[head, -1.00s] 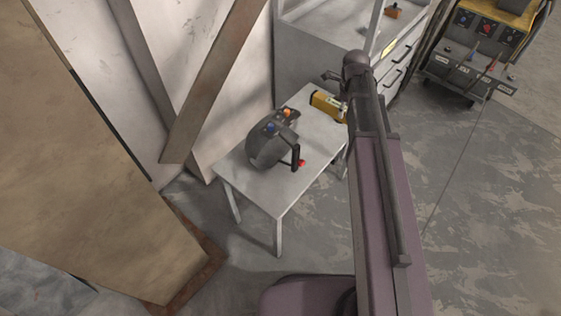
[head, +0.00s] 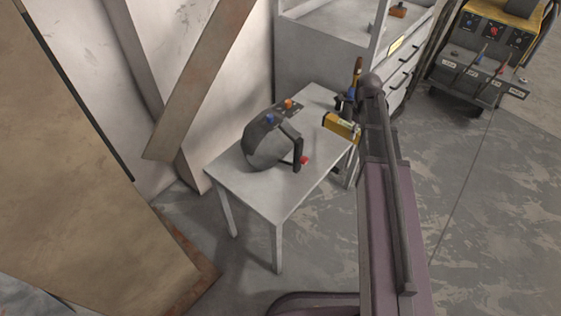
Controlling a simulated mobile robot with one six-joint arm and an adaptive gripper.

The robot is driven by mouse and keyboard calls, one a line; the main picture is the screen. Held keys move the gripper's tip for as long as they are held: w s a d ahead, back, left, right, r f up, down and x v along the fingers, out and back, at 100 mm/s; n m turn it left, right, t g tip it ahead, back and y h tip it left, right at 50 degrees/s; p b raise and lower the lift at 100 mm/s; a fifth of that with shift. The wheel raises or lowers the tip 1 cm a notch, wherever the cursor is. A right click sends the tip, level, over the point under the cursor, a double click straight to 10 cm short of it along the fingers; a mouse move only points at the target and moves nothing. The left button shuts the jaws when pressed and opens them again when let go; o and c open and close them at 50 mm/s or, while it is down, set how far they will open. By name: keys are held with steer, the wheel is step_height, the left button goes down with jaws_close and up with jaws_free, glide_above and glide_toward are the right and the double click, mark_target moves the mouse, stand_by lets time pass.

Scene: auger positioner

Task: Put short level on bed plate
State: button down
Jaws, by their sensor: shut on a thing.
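The short level appears to be the yellow block (head: 341,126) by the table's right edge in the head view. My gripper (head: 350,104) is dark, small and partly hidden by my arm's wrist. It seems shut on the level from above and behind. The level's right end is hidden. I cannot tell how high it is above the table. I cannot tell which surface is the bed plate; a large tan plate (head: 70,160) fills the left side.
A grey table (head: 235,182) holds a dark rounded device (head: 264,146) with blue and orange knobs and a handle. An upright orange-brown thing (head: 357,70) shows behind my gripper. Behind are a drawer cabinet (head: 335,60) and a yellow-topped cart (head: 480,70).

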steer(key=shift+d+f, duration=0.1)
steer(key=shift+f, duration=0.3)
steer(key=b, duration=0.2)
glide_above(311, 136)
steer(key=shift+f, duration=0.7)
steer(key=shift+f+b, duration=1.65)
steer(key=shift+f, duration=0.15)
steer(key=shift+f, duration=0.15)
steer(key=shift+c, duration=1.3)
jaws_free()
